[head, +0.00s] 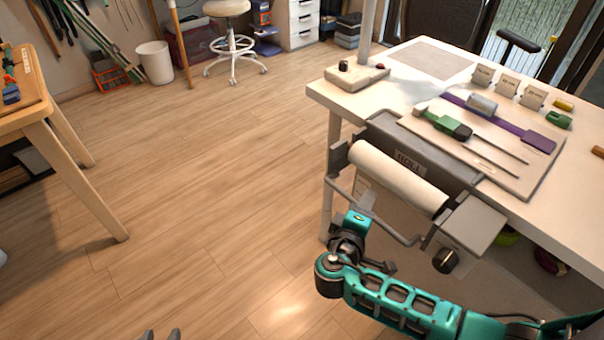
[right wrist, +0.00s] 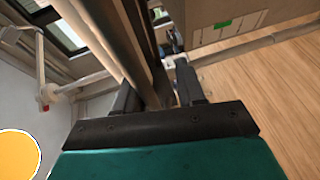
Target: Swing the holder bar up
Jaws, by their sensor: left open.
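A white roll (head: 397,177) is mounted in a dark grey holder on the near edge of the workbench. The thin grey holder bar (head: 399,236) hangs in front of and below the roll, with arms at both ends. My right gripper (head: 365,197) is beside the bar's left part and hides some of it. In the right wrist view its two fingers (right wrist: 157,92) stand apart, with a brownish-grey post-like shape between or behind them; whether it touches them is unclear. Only the fingertips of my left gripper (head: 161,335) show at the bottom edge, open and empty.
The white workbench (head: 455,68) carries a board with green-handled tools (head: 443,123) and several small blocks. A wooden table (head: 40,110) stands at the left. The wooden floor (head: 210,190) between them is clear.

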